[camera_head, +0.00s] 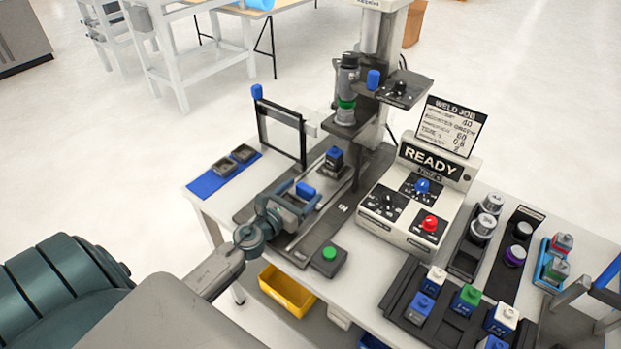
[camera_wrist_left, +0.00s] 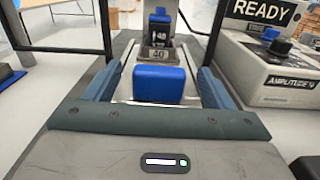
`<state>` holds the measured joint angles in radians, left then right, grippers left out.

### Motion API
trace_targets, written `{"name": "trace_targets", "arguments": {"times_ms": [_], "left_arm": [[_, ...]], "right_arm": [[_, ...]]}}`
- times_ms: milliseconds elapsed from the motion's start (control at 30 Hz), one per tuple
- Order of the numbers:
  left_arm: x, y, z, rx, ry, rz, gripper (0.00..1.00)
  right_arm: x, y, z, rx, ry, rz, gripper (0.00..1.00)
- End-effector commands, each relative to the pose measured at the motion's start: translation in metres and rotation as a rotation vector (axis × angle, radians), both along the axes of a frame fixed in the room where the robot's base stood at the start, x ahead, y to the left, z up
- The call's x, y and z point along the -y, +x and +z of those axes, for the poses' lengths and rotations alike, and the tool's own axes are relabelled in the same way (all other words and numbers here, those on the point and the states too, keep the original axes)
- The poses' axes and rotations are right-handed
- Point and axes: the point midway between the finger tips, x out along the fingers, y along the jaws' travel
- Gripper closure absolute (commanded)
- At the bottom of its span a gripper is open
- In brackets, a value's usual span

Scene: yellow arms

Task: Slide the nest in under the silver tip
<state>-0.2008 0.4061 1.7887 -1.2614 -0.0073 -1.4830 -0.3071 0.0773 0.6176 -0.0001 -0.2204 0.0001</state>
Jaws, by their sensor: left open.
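The nest (camera_head: 334,168) sits on a dark slide base (camera_head: 325,228) with pale rails and carries a dark part with a blue top (camera_head: 335,154). The wrist view shows a "40" label on the nest (camera_wrist_left: 158,54) and on the part (camera_wrist_left: 160,32). A blue handle block (camera_head: 306,189) stands on the near side. My left gripper (camera_head: 308,192) is open, with its fingers on either side of this block (camera_wrist_left: 158,84); contact is unclear. The silver-grey welding stack (camera_head: 347,78), with a green ring, hangs above and behind the nest; its lowest end is hard to make out.
A black guard frame (camera_head: 281,138) stands left of the slide. A green button box (camera_head: 328,256) is in front. The control box (camera_head: 418,198) reads READY, to the right. Racks of blocks (camera_head: 450,318) fill the right side. A blue mat (camera_head: 205,184) lies left.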

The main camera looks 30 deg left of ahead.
Motion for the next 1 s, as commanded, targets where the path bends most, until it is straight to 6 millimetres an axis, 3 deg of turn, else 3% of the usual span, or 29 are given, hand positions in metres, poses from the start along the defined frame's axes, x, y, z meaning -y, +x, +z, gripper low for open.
{"name": "trace_targets", "arguments": {"times_ms": [100,300,667,767,1000], "left_arm": [[0.002,0.020,0.003,0.001,-0.003,0.001,0.24],[0.003,0.040,0.000,0.000,0.000,0.000,0.24],[0.004,0.045,-0.001,0.000,0.000,0.000,0.24],[0.004,0.045,-0.001,0.000,0.000,0.000,0.39],[0.004,0.045,-0.001,0.000,0.000,0.000,0.86]], "right_arm": [[-0.001,0.005,0.009,0.006,0.001,0.000,0.64],[-0.001,0.009,0.012,0.012,0.000,0.000,0.64],[0.002,0.009,0.012,0.011,-0.002,0.001,0.64],[0.003,0.009,0.012,0.011,-0.003,0.002,0.64],[0.004,0.008,0.012,0.011,-0.005,0.001,0.64]]}}
